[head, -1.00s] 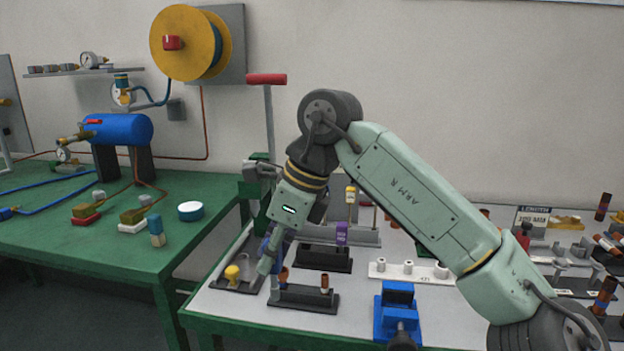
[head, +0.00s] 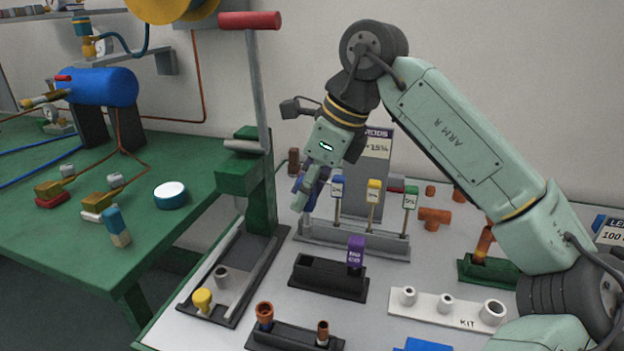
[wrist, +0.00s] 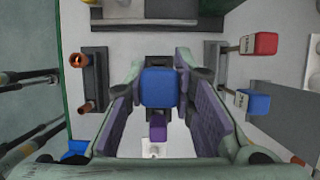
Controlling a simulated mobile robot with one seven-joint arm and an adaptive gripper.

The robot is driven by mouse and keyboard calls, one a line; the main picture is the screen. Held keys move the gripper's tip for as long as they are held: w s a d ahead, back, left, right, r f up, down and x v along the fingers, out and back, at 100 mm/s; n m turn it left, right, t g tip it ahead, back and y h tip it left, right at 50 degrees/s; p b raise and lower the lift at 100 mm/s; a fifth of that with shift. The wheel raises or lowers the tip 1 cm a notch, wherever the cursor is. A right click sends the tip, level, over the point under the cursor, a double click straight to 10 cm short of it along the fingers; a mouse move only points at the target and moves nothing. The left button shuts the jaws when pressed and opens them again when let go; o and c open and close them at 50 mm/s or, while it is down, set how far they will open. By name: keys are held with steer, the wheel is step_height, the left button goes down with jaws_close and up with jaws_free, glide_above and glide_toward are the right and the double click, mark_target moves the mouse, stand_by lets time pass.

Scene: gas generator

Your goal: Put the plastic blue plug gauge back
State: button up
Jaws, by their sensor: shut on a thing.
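My gripper (head: 308,192) hangs over the back left of the light table top, fingers pointing down, just left of the tagged rods. In the wrist view, its purple-padded fingers (wrist: 160,104) are shut on the blue plug gauge (wrist: 158,87), whose block-shaped blue end faces the camera. In the head view, the gauge is hard to tell from the fingers. A black holder (head: 325,280) stands in front of the gripper with a purple gauge (head: 356,252) upright at its right end. The purple gauge also shows beyond the blue one in the wrist view (wrist: 158,128).
A grey rack (head: 350,238) holds rods with blue, yellow and green tags. A tall green lever press (head: 262,190) stands close on the left. A white kit block (head: 450,308) and a black stand with brown tubes (head: 290,338) are in front.

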mark_target(309, 216)
steer(key=shift+s, duration=0.15)
steer(key=shift+a+f+b, duration=0.1)
steer(key=shift+f+b, duration=1.55)
steer(key=shift+f, duration=0.6)
steer(key=shift+f, duration=0.1)
steer(key=shift+f+b, duration=0.85)
steer(key=shift+f, duration=0.15)
